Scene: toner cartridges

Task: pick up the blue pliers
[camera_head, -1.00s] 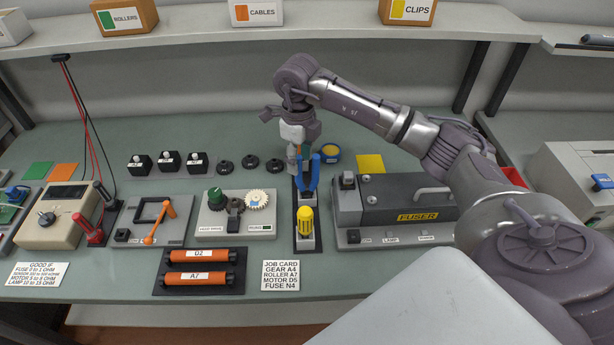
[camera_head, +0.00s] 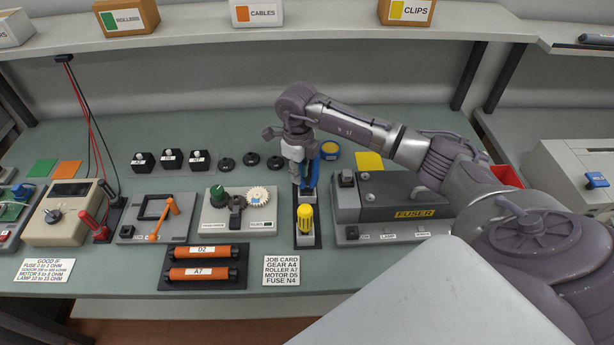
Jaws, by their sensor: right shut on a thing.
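The blue pliers (camera_head: 314,173) stand upright, handles up, at the grey block of a dark tool stand (camera_head: 303,241) in the middle of the bench. My right gripper (camera_head: 304,180) comes down over them from above and is shut on them. Its fingers hide most of the handles, and the jaws of the pliers are hidden. I cannot tell whether the pliers are clear of the block. My left gripper is not in view.
A yellow-handled tool (camera_head: 305,218) stands just in front in the same stand. The fuser unit (camera_head: 405,205) is close on the right, and the gear board (camera_head: 238,212) on the left. A blue and yellow round tub (camera_head: 330,150) sits behind.

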